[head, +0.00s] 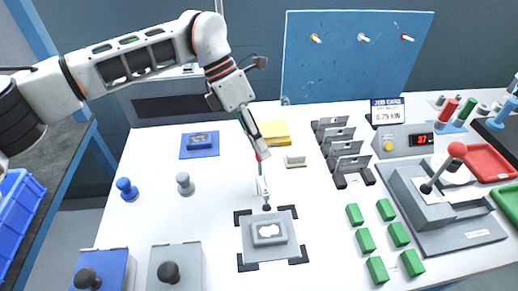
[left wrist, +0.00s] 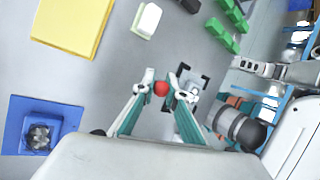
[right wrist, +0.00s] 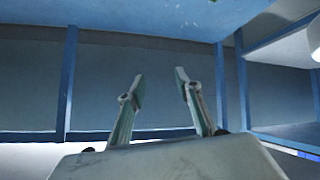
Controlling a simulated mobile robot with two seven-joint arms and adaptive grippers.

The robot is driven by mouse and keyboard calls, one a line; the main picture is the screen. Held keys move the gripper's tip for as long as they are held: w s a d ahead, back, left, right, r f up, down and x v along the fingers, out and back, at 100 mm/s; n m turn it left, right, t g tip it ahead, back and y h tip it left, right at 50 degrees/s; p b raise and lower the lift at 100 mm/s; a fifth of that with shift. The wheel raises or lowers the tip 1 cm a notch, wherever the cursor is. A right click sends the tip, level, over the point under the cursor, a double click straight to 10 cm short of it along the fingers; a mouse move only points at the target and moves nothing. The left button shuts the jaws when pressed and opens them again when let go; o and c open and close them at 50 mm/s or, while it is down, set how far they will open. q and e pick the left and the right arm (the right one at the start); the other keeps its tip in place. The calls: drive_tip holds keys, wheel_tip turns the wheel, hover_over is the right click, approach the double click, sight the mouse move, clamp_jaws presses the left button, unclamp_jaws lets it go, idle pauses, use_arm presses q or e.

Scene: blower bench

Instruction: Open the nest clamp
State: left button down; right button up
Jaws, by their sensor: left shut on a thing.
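The nest clamp (head: 263,188) stands at the back edge of the grey nest (head: 285,222), with a thin upright lever and a dark tip low over the nest's edge. Its red knob (left wrist: 162,89) sits between the fingertips of my left gripper (left wrist: 164,85) in the left wrist view. In the head view my left gripper (head: 258,148) comes down from above and is shut on the knob, which it mostly hides. A grey block with a white mark (head: 269,232) lies in the nest. My right gripper (right wrist: 160,80) is open and empty, seen only in the right wrist view.
Green blocks (head: 365,240) and a grey lever press (head: 440,205) stand to the right. Dark slotted holders (head: 345,150) and a yellow pad (head: 275,133) are behind. Two knobbed boxes (head: 175,265) stand front left.

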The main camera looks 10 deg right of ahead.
use_arm(q)
drive_tip(key=shift+w+f+g+b, duration=0.3)
drive_tip(key=shift+w+f+b, duration=0.1)
drive_tip(key=shift+f, duration=0.1)
drive_tip(key=shift+b, duration=0.3)
drive_tip(key=shift+w+g+b, duration=0.2)
drive_tip(key=shift+g+b, duration=0.2)
drive_tip(key=shift+g, duration=0.1)
drive_tip(key=shift+r, duration=0.2)
use_arm(e)
drive_tip(key=shift+w+a+r, duration=0.45)
drive_tip(key=shift+w+a, duration=0.1)
drive_tip(key=shift+w, duration=0.1)
use_arm(q)
drive_tip(key=c, duration=2)
unclamp_jaws()
use_arm(e)
drive_tip(key=shift+f, duration=0.1)
